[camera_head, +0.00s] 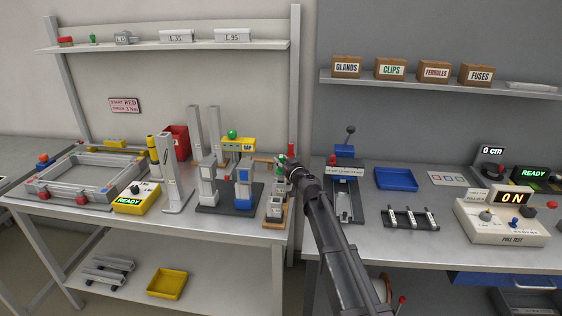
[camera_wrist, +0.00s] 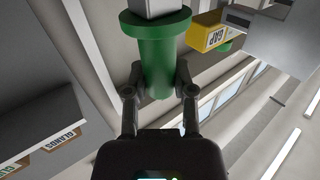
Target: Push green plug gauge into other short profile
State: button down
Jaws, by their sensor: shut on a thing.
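My gripper (camera_head: 290,168) is shut on the green plug gauge (camera_head: 282,162) above the right end of the left bench. In the wrist view my gripper (camera_wrist: 157,92) has its two fingers on either side of the gauge's green body (camera_wrist: 155,62), which has a wide collar. A grey square-section piece (camera_wrist: 153,6) extends beyond the collar; I cannot tell whether it is the gauge's own tip or a profile. Short grey profiles (camera_head: 275,206) stand in a holder just below my gripper. Whether the gauge touches one is unclear.
A dark fixture with grey and blue uprights (camera_head: 244,190) stands left of my gripper. A yellow GAP box (camera_head: 240,145) sits behind it. To the right are a clamp station (camera_head: 344,190) and a blue tray (camera_head: 396,179).

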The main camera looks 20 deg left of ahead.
jog(key=shift+f+b, duration=2)
dwell(2.2)
dwell(0.6)
jog(key=shift+c, duration=1.9)
grip_release()
jog(key=v, duration=1.2)
